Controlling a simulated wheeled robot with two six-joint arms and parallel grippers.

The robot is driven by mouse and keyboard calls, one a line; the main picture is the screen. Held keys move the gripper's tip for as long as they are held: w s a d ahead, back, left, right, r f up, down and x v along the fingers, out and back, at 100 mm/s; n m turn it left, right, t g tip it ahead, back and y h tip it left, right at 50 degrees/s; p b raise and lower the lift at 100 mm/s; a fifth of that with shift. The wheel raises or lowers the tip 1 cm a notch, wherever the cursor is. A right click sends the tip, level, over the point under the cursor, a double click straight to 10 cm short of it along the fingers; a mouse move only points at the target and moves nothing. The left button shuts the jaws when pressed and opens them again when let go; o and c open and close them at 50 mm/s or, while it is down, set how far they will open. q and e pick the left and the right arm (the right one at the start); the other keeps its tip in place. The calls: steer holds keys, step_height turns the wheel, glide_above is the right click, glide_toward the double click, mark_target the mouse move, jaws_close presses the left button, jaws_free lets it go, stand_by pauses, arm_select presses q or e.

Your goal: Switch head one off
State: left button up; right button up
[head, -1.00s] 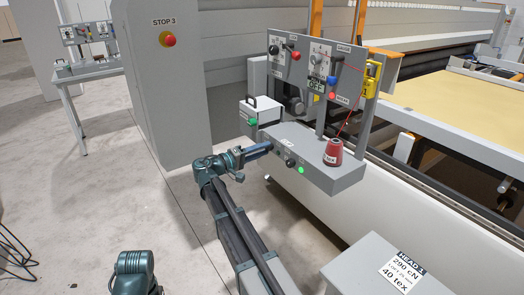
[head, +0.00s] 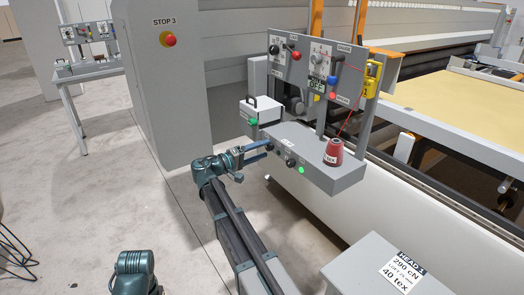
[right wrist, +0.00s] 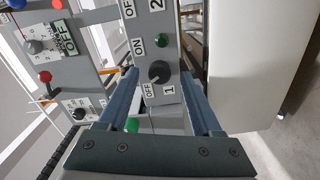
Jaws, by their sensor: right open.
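The head one switch (right wrist: 158,72) is a black knob beside the "1" label, with ON and OFF marked next to it. In the right wrist view its pointer direction is hard to tell. The small green lamp (right wrist: 160,40) beside it looks dark. My right gripper (right wrist: 158,76) is open, one finger on each side of the knob, with a gap visible around it. In the head view the right gripper (head: 270,148) is at the left end of the grey switch box (head: 345,182), hiding part of its front.
A second knob (head: 291,162) with a bright green lamp (head: 302,170) is to the right on the same box. A red thread cone (head: 334,152) stands on top. A dial panel (head: 300,65) rises behind. Clear floor lies left.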

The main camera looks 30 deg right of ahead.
steer(key=s+a, duration=0.1)
steer(key=a, duration=1.2)
steer(key=shift+a, duration=0.2)
steer(key=s+a+f+n+y+p, duration=0.3)
steer(key=s+a+f+y, duration=0.45)
steer(key=s+f, duration=0.3)
steer(key=s+a+f+n+y+p, duration=0.1)
steer(key=s+a+f+y, duration=0.1)
steer(key=s+a, duration=0.3)
steer(key=s+a+f+n+g+y, duration=0.1)
steer(key=s+a+y, duration=0.3)
steer(key=s, duration=0.1)
steer(key=s+a+f+y+p, duration=0.1)
steer(key=s+a+f+y, duration=0.1)
steer(key=s+a, duration=0.3)
steer(key=shift+s+a+f+n+y+p, duration=0.3)
steer(key=shift+s+a+f+n+y, duration=0.1)
steer(key=shift+y, duration=0.25)
